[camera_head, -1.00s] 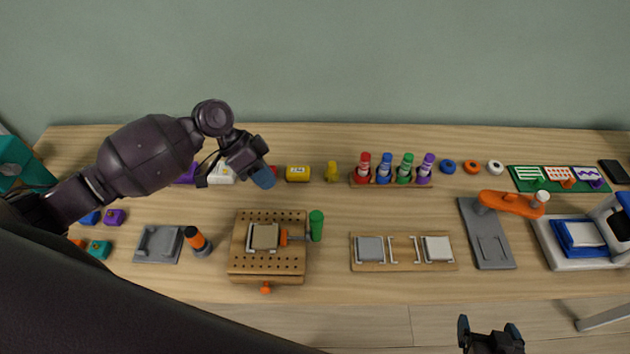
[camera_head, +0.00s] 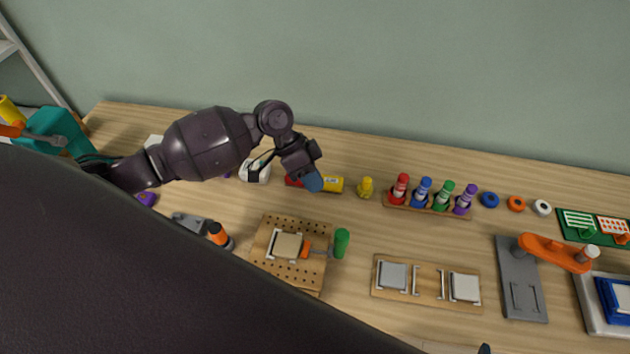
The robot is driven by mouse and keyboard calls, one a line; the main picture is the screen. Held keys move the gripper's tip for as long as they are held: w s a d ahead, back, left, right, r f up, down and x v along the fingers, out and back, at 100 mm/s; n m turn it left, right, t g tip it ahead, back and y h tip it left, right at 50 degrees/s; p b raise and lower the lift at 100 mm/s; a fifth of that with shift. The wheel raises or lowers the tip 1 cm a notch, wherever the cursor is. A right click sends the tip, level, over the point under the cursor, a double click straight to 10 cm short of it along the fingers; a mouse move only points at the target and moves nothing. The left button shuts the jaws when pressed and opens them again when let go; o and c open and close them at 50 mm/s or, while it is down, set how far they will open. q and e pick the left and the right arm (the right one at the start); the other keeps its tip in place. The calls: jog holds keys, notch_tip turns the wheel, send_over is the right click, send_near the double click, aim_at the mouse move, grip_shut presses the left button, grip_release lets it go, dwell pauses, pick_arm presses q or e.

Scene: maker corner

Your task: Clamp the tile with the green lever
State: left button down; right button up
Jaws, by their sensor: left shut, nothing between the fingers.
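A tan square tile (camera_head: 287,246) lies in a light holder on the wooden pegboard (camera_head: 282,227). An orange clamp (camera_head: 317,251) sits at the tile's right side, and its green lever (camera_head: 341,243) stands upright at the board's right edge. My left gripper (camera_head: 313,181) is shut and empty, with its blue tips pointing down behind the pegboard. It is apart from the tile and lever, and covers part of a red and yellow item. Only a dark tip of my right gripper (camera_head: 485,349) shows at the bottom edge, so its jaws are hidden.
A wooden tray (camera_head: 428,281) with two grey-white tiles lies to the right, beside a grey plate with an orange arm (camera_head: 552,252). Behind are a yellow figure (camera_head: 366,187) and a marker rack (camera_head: 425,208). My dark arm covers the lower left.

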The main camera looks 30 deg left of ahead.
aim_at(340, 245)
pick_arm(q)
jog(key=x, duration=0.7)
jog(key=shift+d+f+p, duration=0.15)
jog(key=shift+f+p, duration=0.1)
jog(key=shift+p, duration=0.1)
jog(key=shift+s+d+r+p, duration=0.15)
jog(key=shift+s+d+p, duration=0.3)
jog(key=shift+s+d, duration=0.8)
jog(key=shift+s, duration=0.2)
pick_arm(e)
jog(key=shift+s+r, duration=0.25)
jog(key=shift+s, duration=0.2)
jog(key=shift+r, duration=0.1)
jog(key=shift+s, duration=0.1)
